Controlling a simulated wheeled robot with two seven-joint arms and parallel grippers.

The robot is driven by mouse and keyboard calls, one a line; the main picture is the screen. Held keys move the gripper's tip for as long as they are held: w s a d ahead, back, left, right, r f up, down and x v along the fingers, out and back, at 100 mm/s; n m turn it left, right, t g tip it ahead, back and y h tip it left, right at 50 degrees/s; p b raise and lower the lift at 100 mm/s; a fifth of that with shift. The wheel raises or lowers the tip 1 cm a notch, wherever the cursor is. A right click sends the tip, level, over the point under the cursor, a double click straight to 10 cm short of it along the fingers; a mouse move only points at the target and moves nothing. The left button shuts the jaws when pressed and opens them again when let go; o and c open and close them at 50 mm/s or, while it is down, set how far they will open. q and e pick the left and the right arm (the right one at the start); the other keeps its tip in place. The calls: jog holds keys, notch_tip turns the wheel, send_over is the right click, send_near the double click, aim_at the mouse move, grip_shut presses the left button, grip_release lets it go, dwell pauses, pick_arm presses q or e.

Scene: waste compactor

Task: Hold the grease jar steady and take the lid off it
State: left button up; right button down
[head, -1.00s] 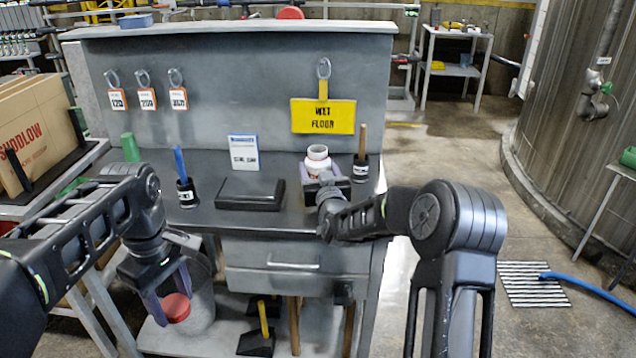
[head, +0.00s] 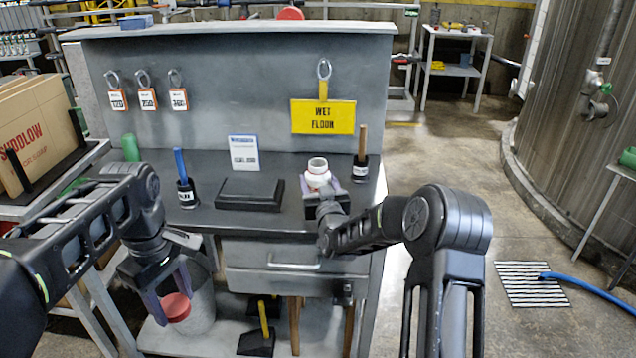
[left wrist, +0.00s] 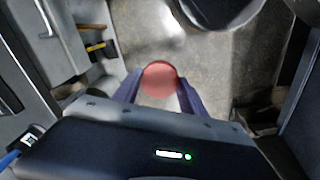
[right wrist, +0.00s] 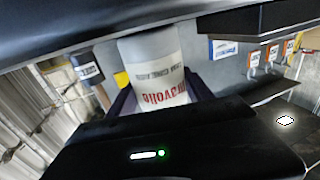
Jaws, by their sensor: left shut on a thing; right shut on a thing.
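The grease jar (head: 318,174) is white with red lettering and stands upright and open-topped at the right of the bench. My right gripper (head: 322,190) is shut on the jar; its lettered side also shows between the fingers in the right wrist view (right wrist: 153,75). The red lid (head: 176,307) is off the jar. My left gripper (head: 172,296) is shut on the lid, in front of the bench and below its top. The lid also shows between the fingers in the left wrist view (left wrist: 159,78). The jar's base is hidden by my right gripper.
A black block (head: 250,193) lies mid-bench, with a blue-handled tool in a cup (head: 187,192) to its left. A wooden-handled tool in a cup (head: 361,168) stands close right of the jar. A grey bucket (head: 203,305) stands behind the lid on the lower shelf.

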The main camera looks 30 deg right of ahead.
jog(key=shift+c, duration=2.1)
grip_release()
pick_arm(q)
jog(key=shift+r, duration=0.15)
pick_arm(e)
jog(key=shift+r, duration=0.1)
jog(key=shift+s+a, duration=0.1)
jog(key=shift+s, duration=0.15)
pick_arm(q)
notch_tip(320, 180, down, 2)
jog(key=shift+b, duration=0.75)
pick_arm(e)
jog(key=v, duration=1.1)
jog(key=shift+s+a, duration=0.1)
jog(key=shift+s, duration=0.1)
